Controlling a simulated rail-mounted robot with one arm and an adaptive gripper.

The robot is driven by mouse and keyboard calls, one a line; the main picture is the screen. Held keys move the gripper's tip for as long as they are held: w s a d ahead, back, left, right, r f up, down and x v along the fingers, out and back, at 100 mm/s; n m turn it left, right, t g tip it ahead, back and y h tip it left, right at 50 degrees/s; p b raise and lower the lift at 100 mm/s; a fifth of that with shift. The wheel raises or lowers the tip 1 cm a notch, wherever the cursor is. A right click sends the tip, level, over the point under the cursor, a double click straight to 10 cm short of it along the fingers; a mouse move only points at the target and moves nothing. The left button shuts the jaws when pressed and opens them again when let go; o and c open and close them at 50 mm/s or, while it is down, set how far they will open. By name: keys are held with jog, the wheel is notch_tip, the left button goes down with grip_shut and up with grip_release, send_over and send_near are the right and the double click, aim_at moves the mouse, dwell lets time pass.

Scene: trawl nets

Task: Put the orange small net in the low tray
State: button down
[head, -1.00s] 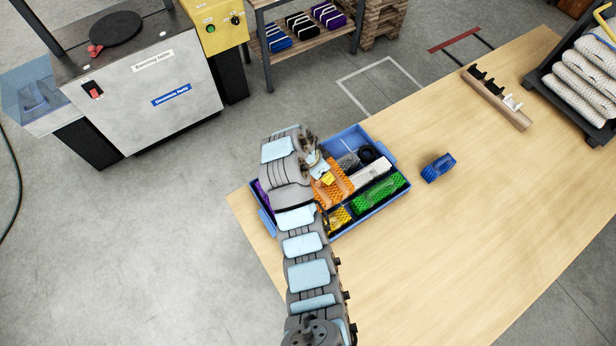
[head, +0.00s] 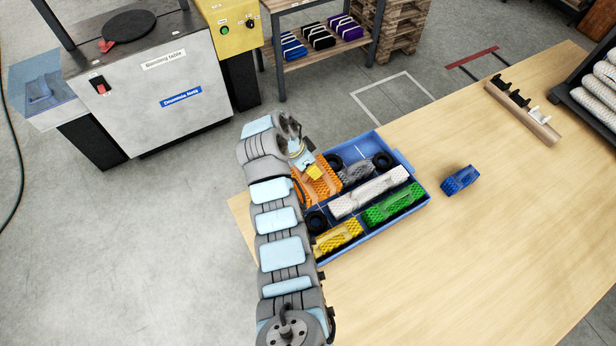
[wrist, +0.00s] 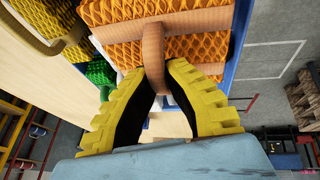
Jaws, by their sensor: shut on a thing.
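My gripper (head: 314,171) has yellow fingers and is at the left end of the blue tray (head: 407,213). The orange small net (head: 325,188) is partly hidden behind the gripper and overlaps the tray's left end in the head view. In the wrist view the gripper (wrist: 165,88) is shut on the smooth orange band of the orange net (wrist: 195,47). The net looks held over the tray, but its exact height cannot be told.
The tray holds yellow (head: 338,237), green (head: 393,207) and white (head: 370,193) nets and black rings. A blue net (head: 460,180) lies on the table to the right. Bare table lies in front.

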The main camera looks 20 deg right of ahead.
jog(key=shift+w+a+f, duration=0.3)
jog(key=shift+w+f, duration=0.45)
jog(key=shift+f, duration=0.2)
jog(key=shift+w+f, duration=0.1)
jog(key=shift+w, duration=0.05)
jog(key=shift+w+a+f, duration=0.1)
jog(key=shift+f, duration=1.6)
jog(key=shift+f, duration=0.15)
jog(key=c, duration=1.2)
grip_release()
jog(key=shift+c, duration=0.2)
